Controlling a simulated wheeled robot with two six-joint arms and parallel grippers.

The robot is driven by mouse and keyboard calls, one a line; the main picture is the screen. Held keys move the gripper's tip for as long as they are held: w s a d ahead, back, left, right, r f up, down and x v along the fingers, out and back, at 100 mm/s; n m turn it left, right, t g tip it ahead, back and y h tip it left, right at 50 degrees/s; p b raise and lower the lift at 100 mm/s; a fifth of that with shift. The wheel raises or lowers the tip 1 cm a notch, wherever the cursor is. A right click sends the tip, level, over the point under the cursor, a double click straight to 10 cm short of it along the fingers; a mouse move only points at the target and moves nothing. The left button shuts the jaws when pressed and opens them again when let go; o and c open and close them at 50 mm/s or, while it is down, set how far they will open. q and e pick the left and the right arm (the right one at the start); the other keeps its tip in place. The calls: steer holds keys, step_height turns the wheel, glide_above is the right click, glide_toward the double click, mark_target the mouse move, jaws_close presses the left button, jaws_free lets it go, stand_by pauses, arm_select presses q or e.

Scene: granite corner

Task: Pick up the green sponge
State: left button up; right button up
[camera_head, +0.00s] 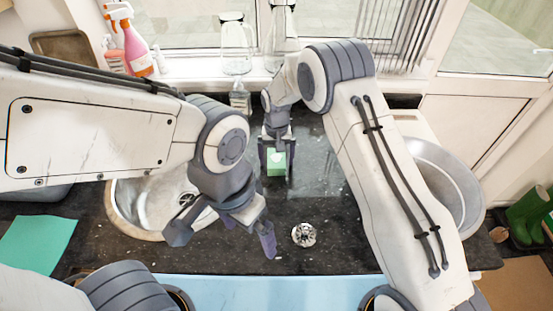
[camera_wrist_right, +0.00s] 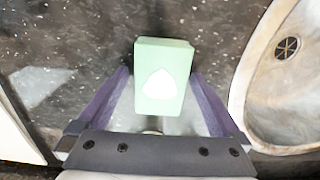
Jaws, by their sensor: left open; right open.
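The green sponge (camera_head: 276,158) is a light green block with a white mark on its face, on the dark granite counter toward the back. It also shows in the right wrist view (camera_wrist_right: 162,82). My right gripper (camera_head: 276,172) is open, with one finger on each side of the sponge; in the right wrist view the sponge lies between the purple fingers, and small gaps show beside it. I cannot tell how far it is below the fingertips. My left gripper (camera_head: 250,240) is open and empty, over the counter in front of the sink.
A round sink (camera_head: 118,205) is left of the sponge. A metal bowl (camera_head: 445,180) stands at the right. A drain-like metal piece (camera_head: 304,235) sits on the front counter. A pink spray bottle (camera_head: 137,48) and glass jars (camera_head: 237,45) stand on the windowsill.

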mark_target(277, 157)
steer(key=c, duration=1.4)
steer(key=shift+c, duration=0.2)
steer(key=shift+r, duration=0.1)
steer(key=shift+r+b, duration=0.45)
steer(key=shift+r, duration=0.1)
step_height(277, 157, up, 3)
steer(key=shift+b, duration=0.7)
steer(key=s+d+r+b, duration=0.3)
steer(key=s+d+r, duration=0.3)
steer(key=d, duration=0.4)
steer(key=shift+r, duration=0.4)
steer(key=o, duration=0.8)
steer(key=c, duration=0.5)
